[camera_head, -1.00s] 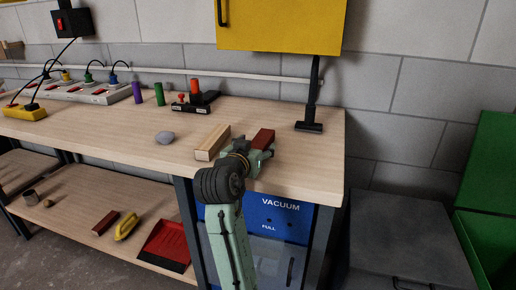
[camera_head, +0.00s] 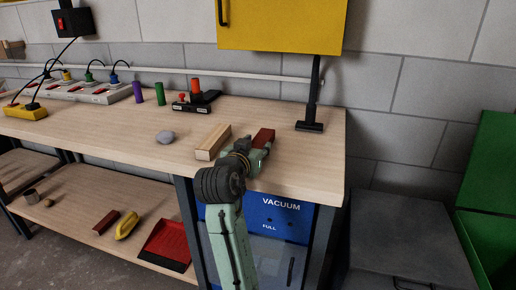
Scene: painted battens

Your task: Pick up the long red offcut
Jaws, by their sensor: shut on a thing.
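The long red offcut (camera_head: 263,137) is a dark red block at the right part of the wooden bench top (camera_head: 300,175). My gripper (camera_head: 258,150) is shut on its near end, and the far end sticks out beyond the fingers. Whether the offcut touches the bench or is just above it, I cannot tell. My arm and wrist hide part of the fingers. A shorter-looking red block (camera_head: 106,222) lies on the lower shelf.
A pale wooden block (camera_head: 212,143) lies close left of my gripper. A black stand (camera_head: 310,125) rises behind, under a yellow cabinet (camera_head: 280,25). A black device (camera_head: 195,103) stands at the back.

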